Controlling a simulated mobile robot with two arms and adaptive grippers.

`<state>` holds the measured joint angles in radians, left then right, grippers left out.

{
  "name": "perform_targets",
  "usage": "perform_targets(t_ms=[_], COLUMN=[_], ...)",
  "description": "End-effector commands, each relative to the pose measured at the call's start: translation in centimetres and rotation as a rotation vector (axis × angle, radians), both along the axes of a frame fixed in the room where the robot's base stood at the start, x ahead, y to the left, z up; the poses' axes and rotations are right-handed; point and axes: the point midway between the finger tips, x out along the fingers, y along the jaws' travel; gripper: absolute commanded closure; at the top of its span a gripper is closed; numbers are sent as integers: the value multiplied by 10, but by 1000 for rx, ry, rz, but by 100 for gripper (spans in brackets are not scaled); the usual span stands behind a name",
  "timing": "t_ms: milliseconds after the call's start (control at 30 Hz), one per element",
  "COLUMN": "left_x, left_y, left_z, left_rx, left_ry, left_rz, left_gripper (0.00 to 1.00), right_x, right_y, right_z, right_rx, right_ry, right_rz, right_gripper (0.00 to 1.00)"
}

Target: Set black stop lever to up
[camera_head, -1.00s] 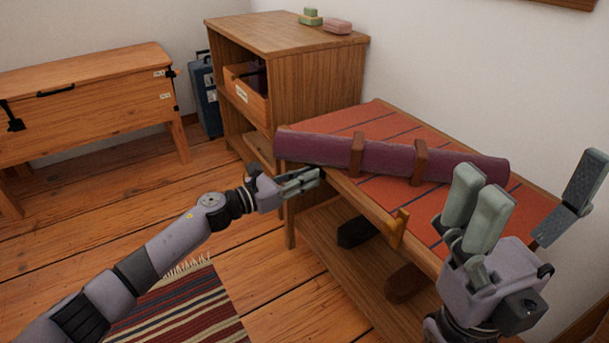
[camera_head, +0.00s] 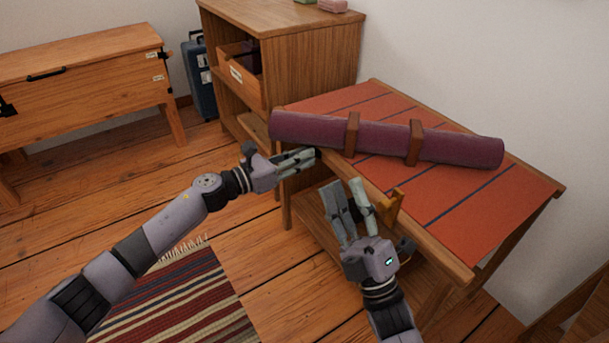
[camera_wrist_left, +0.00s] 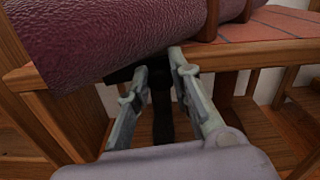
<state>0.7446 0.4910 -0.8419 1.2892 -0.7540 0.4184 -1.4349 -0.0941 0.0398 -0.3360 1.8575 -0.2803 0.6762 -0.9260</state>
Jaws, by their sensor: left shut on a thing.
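The black stop lever (camera_wrist_left: 163,118) shows in the left wrist view as a dark piece hanging below the front edge of the red-topped table, between the fingers. My left gripper (camera_head: 314,158) is at the table's left front corner, under the end of the purple roll. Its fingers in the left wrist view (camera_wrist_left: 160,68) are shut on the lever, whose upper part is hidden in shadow. In the head view only a dark bit shows at the fingertips. My right gripper (camera_head: 345,185) is in front of the table edge, fingers pointing up, apart and empty.
The purple roll (camera_head: 315,132) lies strapped across the red table top (camera_head: 480,210). A wooden peg (camera_head: 393,207) stands at the table's front edge, close to my right gripper. A cabinet (camera_head: 300,65) stands behind. A striped rug (camera_head: 190,300) lies on the floor.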

Motion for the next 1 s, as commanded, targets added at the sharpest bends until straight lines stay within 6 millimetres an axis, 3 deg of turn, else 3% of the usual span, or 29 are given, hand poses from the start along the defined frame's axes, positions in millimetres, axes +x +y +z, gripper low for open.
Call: perform_targets(t_ms=[33,167,500,733,1000], left_x=[0,0,0,0,0], left_y=[0,0,0,0,0], left_z=[0,-1,0,0,0], left_rx=[0,0,1,1,1], left_ry=[1,1,1,1,1], left_rz=[0,0,0,0,0], left_gripper=[100,100,100,100,100], right_x=[12,37,96,113,131], right_y=[10,24,31,31,41], right_z=[-33,-89,-169,-200,-199], right_rx=[-110,-398,-1088,-1353,-1406], right_ry=[20,-14,-281,-419,-454], right_rz=[-77,-280,-723,-852,-879], right_gripper=[66,75,98,100,100])
